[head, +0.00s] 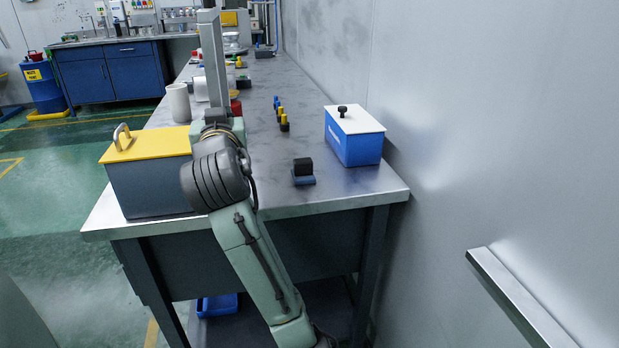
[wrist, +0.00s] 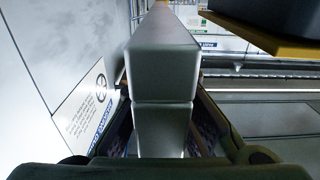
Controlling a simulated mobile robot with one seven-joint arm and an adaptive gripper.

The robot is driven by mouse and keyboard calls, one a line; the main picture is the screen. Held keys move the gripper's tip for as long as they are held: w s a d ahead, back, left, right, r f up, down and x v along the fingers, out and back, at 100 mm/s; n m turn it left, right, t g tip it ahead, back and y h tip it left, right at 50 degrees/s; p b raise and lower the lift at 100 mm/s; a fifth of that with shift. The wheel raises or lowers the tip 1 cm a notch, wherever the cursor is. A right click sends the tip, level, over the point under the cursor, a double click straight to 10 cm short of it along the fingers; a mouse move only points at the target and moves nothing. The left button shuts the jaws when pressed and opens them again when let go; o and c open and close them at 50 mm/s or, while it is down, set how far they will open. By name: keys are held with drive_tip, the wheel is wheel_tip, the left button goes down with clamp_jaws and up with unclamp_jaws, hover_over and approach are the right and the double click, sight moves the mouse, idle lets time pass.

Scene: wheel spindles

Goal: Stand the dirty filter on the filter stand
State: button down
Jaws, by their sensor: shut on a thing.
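My gripper shows in the wrist view (wrist: 161,128), with its dark fingers on both sides of a grey, square-edged block (wrist: 165,115) and shut on it. A long grey bar stretches away beyond the block, with a seam between them. In the head view a tall grey upright bar (head: 213,65) rises above my wrist; my fingers there are mostly hidden by my arm. A white cylinder (head: 178,103) stands on the bench left of the bar, with another white shape beside it. I cannot tell which thing is the dirty filter or the filter stand.
A grey box with a yellow lid (head: 150,185) stands at the bench's near left. A blue box with a white lid (head: 354,145) stands at the right by the wall. A black block on a blue base (head: 303,172) and several small coloured pieces stand between. The bench (head: 345,188) is clear near right.

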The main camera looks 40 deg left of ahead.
drive_tip(key=shift+w+f, duration=0.15)
drive_tip(key=shift+f, duration=0.65)
drive_tip(key=w+d+f+p, duration=0.1)
drive_tip(key=w+d, duration=0.2)
drive_tip(key=w, duration=0.1)
drive_tip(key=w+d+f, duration=0.2)
drive_tip(key=w+d, duration=0.1)
drive_tip(key=w, duration=0.2)
drive_tip(key=w+d+f+p, duration=0.1)
drive_tip(key=w+d, duration=0.1)
drive_tip(key=w, duration=0.2)
drive_tip(key=shift+w+d+f+p, duration=0.3)
drive_tip(key=shift+w+d+f, duration=0.05)
drive_tip(key=shift+d+f, duration=0.05)
drive_tip(key=shift+f, duration=0.15)
drive_tip(key=shift+f, duration=0.55)
drive_tip(key=shift+f+b, duration=0.1)
drive_tip(key=shift+b, duration=0.2)
drive_tip(key=c, duration=1.7)
unclamp_jaws()
